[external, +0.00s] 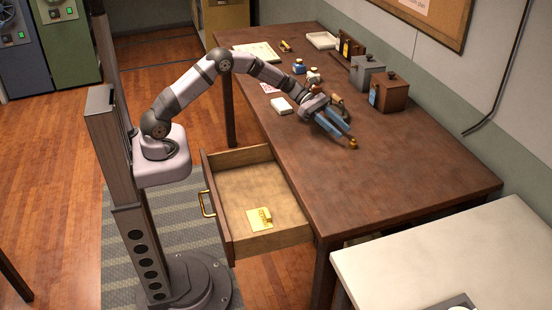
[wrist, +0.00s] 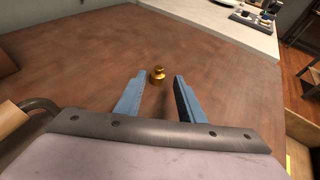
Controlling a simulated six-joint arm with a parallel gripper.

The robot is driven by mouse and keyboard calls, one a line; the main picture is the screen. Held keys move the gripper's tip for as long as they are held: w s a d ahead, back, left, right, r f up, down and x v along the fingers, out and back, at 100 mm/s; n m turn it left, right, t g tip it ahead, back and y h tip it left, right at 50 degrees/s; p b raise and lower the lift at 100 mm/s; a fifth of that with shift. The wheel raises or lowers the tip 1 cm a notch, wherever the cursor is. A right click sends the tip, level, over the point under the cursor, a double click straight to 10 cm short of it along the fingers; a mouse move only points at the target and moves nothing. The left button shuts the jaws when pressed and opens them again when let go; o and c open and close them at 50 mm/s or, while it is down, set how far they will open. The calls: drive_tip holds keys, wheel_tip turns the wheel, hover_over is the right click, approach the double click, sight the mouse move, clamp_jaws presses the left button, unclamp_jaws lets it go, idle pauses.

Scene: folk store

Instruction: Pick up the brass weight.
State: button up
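A small brass weight (wrist: 158,76) stands upright on the brown wooden table in the wrist view, just past the fingertips and between their lines, nearer the left finger. In the external view the brass weight (external: 353,143) shows near the fingertips, on the open tabletop. My gripper (wrist: 155,82) has two blue fingers spread apart with nothing between them. In the external view my gripper (external: 338,138) is low over the table, pointing toward the weight. I cannot tell whether the fingertips touch the table.
An open drawer (external: 275,241) holds a yellow note (external: 257,222) with a small yellow object. A brown wooden box (external: 389,93) and a grey box (external: 366,73) stand by the wall. A white block (external: 281,106) lies left of my gripper. The table's near right part is clear.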

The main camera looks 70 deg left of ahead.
sight(354, 139)
drive_tip(key=shift+p+x, duration=1.05)
drive_tip(key=shift+x, duration=2.55)
drive_tip(key=shift+w+a+r, duration=0.1)
drive_tip(key=shift+w, duration=0.05)
drive_tip(key=shift+c, duration=0.3)
clamp_jaws()
